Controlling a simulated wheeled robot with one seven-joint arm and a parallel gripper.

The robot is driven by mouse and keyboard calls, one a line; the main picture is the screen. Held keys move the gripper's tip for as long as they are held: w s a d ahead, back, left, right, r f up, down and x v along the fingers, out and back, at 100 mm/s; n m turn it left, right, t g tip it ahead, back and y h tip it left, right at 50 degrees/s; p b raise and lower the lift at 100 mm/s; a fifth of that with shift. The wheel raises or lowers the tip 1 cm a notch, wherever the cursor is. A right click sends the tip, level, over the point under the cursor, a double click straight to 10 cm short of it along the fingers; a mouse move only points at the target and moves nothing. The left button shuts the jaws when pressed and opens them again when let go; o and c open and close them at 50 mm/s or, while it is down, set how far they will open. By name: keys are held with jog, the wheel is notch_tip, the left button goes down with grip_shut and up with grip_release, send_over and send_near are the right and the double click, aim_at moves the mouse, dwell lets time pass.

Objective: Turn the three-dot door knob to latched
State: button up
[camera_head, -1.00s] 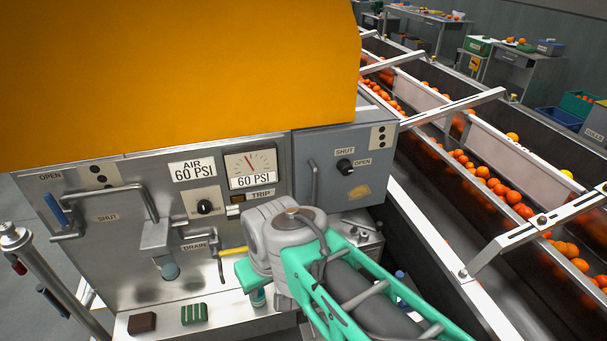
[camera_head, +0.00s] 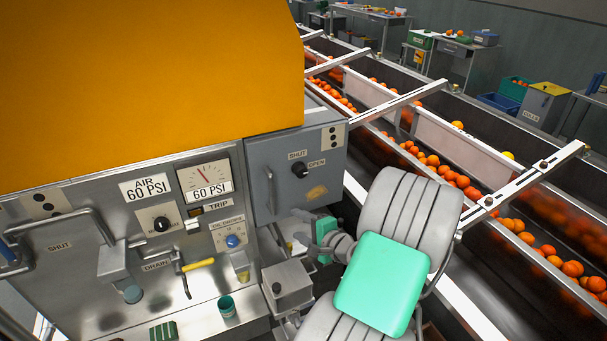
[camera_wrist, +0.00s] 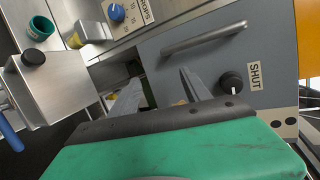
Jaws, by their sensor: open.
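The door (camera_head: 258,168) with the three-dot plate (camera_head: 334,134) is a grey panel at the right of the machine. It looks closed. Its small black knob (camera_head: 299,169) sits between the SHUT and OPEN labels; in the wrist view the knob (camera_wrist: 232,82) has a white mark at its lower right, and the SHUT label (camera_wrist: 254,75) is beside it. My gripper (camera_head: 306,229) is below the knob in the head view, open and empty. In the wrist view my gripper (camera_wrist: 160,92) has its fingers apart, left of the knob and not touching it.
A bar handle (camera_head: 270,190) stands out from the door's left side. A metal box with a black knob (camera_head: 276,288), a blue dial (camera_head: 232,241) and a yellow drain lever (camera_head: 198,264) are close by. The orange conveyor (camera_head: 349,192) runs along the right.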

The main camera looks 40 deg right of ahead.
aim_at(303, 174)
jog(key=w+d+r+m+t+h, duration=0.1)
jog(key=d+r+m+t+h, duration=0.2)
jog(key=d+r+m+h, duration=0.45)
jog(key=w+y, duration=0.1)
jog(key=w, duration=0.1)
jog(key=w+r+y+p, duration=0.1)
jog(key=w, duration=0.2)
jog(key=w+d+y+p, duration=0.1)
jog(key=w, duration=0.1)
jog(key=shift+w+r, duration=0.2)
jog(key=shift+r, duration=0.1)
grip_shut()
